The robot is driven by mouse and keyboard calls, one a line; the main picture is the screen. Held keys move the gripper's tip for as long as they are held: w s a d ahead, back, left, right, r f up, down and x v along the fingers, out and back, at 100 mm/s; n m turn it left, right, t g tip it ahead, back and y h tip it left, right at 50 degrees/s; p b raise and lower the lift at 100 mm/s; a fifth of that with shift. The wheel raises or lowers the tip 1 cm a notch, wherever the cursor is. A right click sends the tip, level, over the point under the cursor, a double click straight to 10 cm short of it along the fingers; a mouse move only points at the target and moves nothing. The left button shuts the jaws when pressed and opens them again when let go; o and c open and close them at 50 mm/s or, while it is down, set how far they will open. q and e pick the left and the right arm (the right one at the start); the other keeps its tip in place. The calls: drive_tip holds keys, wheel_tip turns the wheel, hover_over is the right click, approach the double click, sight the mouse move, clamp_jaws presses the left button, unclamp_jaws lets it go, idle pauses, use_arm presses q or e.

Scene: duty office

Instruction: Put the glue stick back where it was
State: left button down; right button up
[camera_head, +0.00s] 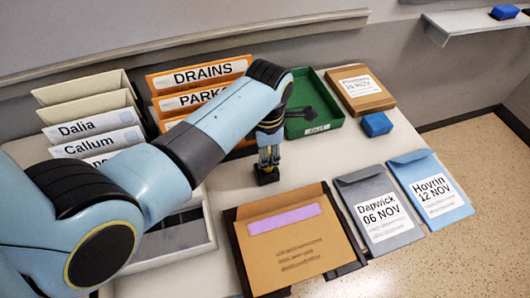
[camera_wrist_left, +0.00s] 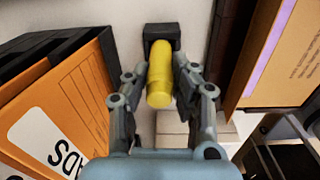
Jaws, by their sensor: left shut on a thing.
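The yellow glue stick (camera_wrist_left: 160,75) is between the fingers of my left gripper (camera_wrist_left: 160,85), which is shut on it. Its far end meets or overlaps a small black holder (camera_wrist_left: 162,32) in the left wrist view; I cannot tell whether it is inside the holder. In the head view my left gripper (camera_head: 268,156) points down, right above the black holder (camera_head: 266,176) on the table. The glue stick is hard to make out there, hidden by the fingers. My right gripper is not in view.
Orange folders (camera_head: 200,72) stand behind my left arm, white-labelled files (camera_head: 95,135) to the left. A green tray (camera_head: 333,115) is behind right, a blue block (camera_head: 377,124) beside it. A brown envelope (camera_head: 290,262) and grey (camera_head: 375,240) and blue envelopes (camera_head: 455,203) lie in front.

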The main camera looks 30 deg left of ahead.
use_arm(q)
drive_tip(key=c, duration=1.4)
unclamp_jaws()
drive_tip(key=shift+s+d+f, duration=0.15)
drive_tip(key=shift+s+f, duration=0.05)
drive_tip(key=shift+f, duration=0.1)
drive_tip(key=shift+o, duration=1.2)
drive_tip(key=shift+w, duration=0.15)
drive_tip(key=shift+o, duration=0.2)
drive_tip(key=shift+r, duration=0.15)
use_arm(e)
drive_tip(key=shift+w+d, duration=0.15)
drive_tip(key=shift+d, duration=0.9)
use_arm(q)
wheel_tip(320, 180, up, 11)
drive_tip(key=shift+r+p, duration=0.1)
drive_tip(key=shift+p, duration=0.25)
drive_tip(key=shift+r, duration=0.45)
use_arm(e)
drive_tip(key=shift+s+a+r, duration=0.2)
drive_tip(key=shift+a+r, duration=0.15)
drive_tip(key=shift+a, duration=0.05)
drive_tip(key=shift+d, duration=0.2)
use_arm(q)
drive_tip(key=shift+d+f, duration=0.1)
